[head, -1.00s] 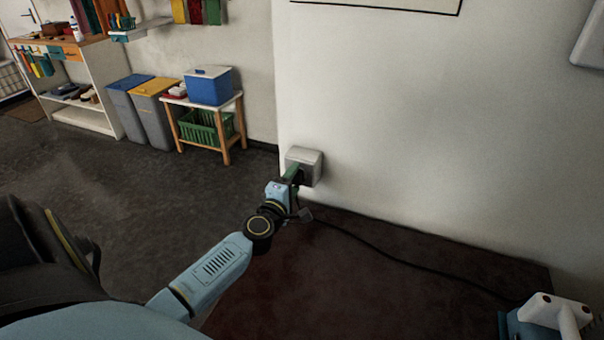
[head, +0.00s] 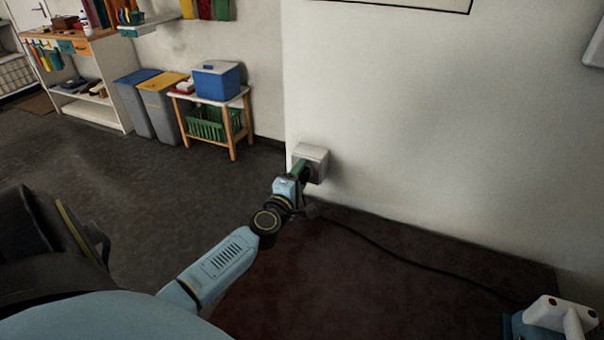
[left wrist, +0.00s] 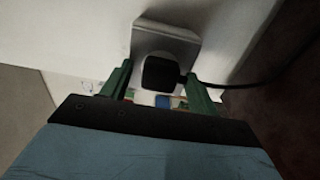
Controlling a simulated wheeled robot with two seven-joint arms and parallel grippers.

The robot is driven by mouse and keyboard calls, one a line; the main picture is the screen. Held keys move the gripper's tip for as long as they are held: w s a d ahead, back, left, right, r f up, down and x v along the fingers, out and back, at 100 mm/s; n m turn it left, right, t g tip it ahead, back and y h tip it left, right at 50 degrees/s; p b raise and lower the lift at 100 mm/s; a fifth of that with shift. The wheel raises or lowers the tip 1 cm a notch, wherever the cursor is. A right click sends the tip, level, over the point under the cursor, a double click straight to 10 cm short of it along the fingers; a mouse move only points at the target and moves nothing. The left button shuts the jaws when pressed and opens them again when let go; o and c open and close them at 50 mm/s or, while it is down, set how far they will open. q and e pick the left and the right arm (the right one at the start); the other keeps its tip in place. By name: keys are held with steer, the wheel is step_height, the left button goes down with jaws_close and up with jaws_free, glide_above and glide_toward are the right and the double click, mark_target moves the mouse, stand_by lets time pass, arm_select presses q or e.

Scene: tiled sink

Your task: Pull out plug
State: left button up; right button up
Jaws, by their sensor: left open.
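A white socket box (head: 311,158) is fixed low on the white wall. In the left wrist view the socket box (left wrist: 160,40) holds a black plug (left wrist: 160,73), with its cable running off to the right. My left gripper (head: 303,170) is at the socket box, with green fingers. In the left wrist view the gripper (left wrist: 158,86) is open, one finger to each side of the plug, with a visible gap on both sides. In the head view the plug is mostly hidden by my gripper. My right gripper is not in view.
A black cable (head: 400,260) runs along the dark red floor (head: 330,290) to a blue and white appliance (head: 555,320) at lower right. A small table (head: 232,125) with a blue cooler (head: 217,82) and bins (head: 160,105) stand farther back left.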

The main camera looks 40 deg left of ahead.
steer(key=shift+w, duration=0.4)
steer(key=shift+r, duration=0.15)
arm_select(q)
steer(key=c, duration=1.3)
steer(key=p+v, duration=0.1)
steer(key=v, duration=0.5)
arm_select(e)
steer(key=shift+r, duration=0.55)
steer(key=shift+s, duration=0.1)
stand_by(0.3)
